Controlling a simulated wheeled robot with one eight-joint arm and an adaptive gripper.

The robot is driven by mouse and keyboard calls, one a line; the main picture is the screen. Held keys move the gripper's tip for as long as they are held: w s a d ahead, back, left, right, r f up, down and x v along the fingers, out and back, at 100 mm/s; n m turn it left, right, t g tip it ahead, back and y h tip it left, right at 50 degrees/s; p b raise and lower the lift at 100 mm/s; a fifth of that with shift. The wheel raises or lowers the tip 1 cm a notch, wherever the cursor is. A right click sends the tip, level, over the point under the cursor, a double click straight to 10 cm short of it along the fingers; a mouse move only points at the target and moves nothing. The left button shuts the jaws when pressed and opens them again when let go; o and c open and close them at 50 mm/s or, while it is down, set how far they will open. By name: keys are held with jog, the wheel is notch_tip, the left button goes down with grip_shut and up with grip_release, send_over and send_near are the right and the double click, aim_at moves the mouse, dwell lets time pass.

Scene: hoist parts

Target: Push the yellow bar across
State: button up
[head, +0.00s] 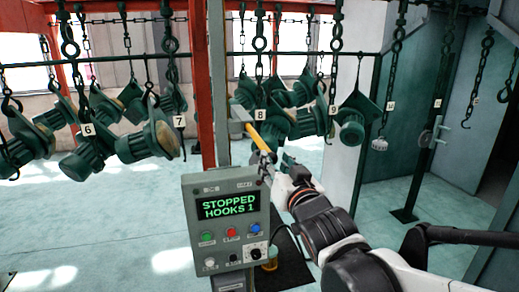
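The yellow bar (254,136) is a short, thin bar on the right side of the grey post above the control box. It slants down and to the right from a pale bracket (239,115). My gripper (266,162) is at the bar's lower end, with my arm reaching in from the lower right. It overlaps the bar's end in the picture; I cannot tell if they touch. The fingers are small and dark against green parts behind, so their opening cannot be made out.
The control box (226,222) stands in front, left of my arm, its screen reading "STOPPED HOOKS 1". Green hoist parts (153,138) hang from hooks and chains behind. A red column (201,80) rises behind the post. Pale floor is open at lower left.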

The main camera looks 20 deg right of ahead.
aim_at(265, 149)
jog(key=w, duration=0.9)
jog(key=shift+w, duration=0.4)
grip_shut()
